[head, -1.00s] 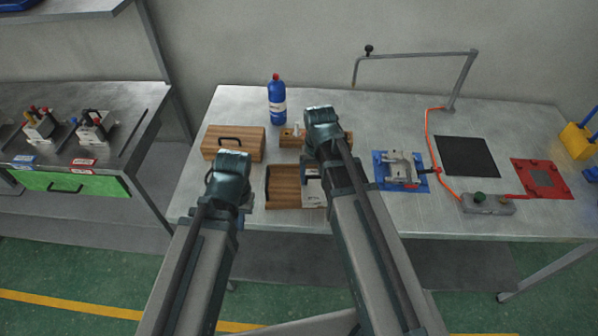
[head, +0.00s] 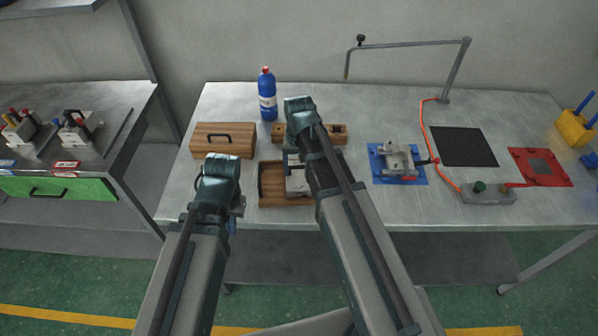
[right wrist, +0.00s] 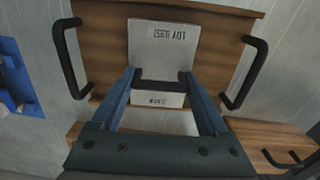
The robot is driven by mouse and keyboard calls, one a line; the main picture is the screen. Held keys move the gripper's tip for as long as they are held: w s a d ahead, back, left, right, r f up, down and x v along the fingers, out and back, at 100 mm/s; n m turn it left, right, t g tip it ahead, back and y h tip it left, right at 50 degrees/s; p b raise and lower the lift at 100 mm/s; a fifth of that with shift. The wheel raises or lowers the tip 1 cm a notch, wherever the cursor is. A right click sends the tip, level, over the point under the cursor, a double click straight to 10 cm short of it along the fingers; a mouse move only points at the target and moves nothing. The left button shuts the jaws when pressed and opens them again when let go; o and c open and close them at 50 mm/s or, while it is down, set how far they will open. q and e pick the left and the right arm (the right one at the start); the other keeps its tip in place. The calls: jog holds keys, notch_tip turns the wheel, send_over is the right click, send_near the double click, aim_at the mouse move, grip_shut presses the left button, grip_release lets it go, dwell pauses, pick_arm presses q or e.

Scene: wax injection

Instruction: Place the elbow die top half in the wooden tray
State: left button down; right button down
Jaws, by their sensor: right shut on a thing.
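The elbow die top half (right wrist: 163,48) is a light grey block with dark lettering on its face. My right gripper (right wrist: 160,87) is shut on its dark bar in the right wrist view. In the head view the die half (head: 298,184) shows over the right part of the wooden tray (head: 265,199), partly hidden by my right arm. I cannot tell whether it touches the tray floor. The tray (right wrist: 105,45) has black handles at both ends in the wrist view. My left gripper (head: 236,207) is left of the tray; its jaws are too hidden to judge.
A wooden box (head: 224,140) with a black handle and a blue bottle (head: 267,95) stand behind the tray. A wooden block (head: 335,132) is behind my right arm. A metal die part (head: 398,160) sits on a blue mat to the right, near an orange cable (head: 428,130).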

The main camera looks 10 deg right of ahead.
aim_at(299, 166)
jog(key=shift+r, duration=0.1)
jog(key=shift+f, duration=0.2)
grip_release()
jog(key=shift+r, duration=0.15)
notch_tip(299, 166, up, 12)
jog(key=p, duration=1.2)
jog(key=s+a+n, duration=0.3)
jog(key=s+a, duration=0.2)
jog(key=s, duration=0.2)
jog(key=s+a+n+h, duration=0.1)
jog(key=s+a+n, duration=0.2)
jog(key=s+a, duration=0.2)
jog(key=s, duration=0.3)
